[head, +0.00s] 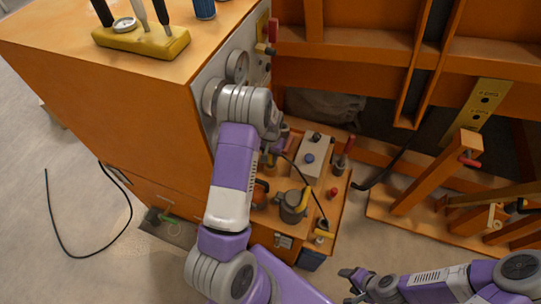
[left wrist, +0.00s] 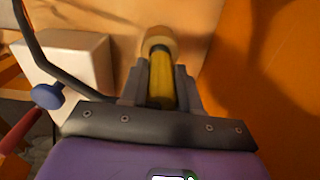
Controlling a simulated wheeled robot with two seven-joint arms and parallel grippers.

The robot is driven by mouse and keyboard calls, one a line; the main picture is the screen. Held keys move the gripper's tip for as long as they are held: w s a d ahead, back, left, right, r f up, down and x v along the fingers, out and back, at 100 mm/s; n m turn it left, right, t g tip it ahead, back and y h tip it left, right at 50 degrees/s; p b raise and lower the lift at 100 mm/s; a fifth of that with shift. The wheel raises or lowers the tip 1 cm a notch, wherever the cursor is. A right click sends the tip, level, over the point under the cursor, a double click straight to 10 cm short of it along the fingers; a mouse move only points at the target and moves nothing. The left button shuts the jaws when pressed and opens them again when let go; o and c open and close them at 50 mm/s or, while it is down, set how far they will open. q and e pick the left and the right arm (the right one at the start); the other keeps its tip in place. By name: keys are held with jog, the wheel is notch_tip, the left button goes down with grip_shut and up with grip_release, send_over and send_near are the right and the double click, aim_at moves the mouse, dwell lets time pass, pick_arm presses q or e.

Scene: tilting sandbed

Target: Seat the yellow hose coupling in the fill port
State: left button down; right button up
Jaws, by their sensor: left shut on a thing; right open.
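My left gripper (head: 271,158) is low over the orange shelf beside the cabinet, partly hidden by my own wrist in the head view. In the left wrist view its fingers (left wrist: 160,92) are shut on the yellow hose coupling (left wrist: 161,78), a yellow cylinder. A tan round collar (left wrist: 158,40) shows at the far end of the coupling; I cannot tell whether it is part of it or the fill port. I cannot make out the fill port for certain in either view. My right gripper (head: 354,283) is open and empty at the bottom, away from the shelf.
A grey pot (head: 293,205) and a thin black hose (head: 307,187) are on the shelf (head: 338,205). The orange cabinet (head: 120,100) stands left.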

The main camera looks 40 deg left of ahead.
pick_arm(q)
jog(key=shift+f+b, duration=0.45)
jog(key=shift+f, duration=0.25)
jog(key=c, duration=0.7)
grip_release()
jog(key=shift+c, duration=0.2)
notch_tip(320, 180, up, 8)
jog(key=shift+f+p, duration=0.15)
jog(key=shift+p, duration=0.85)
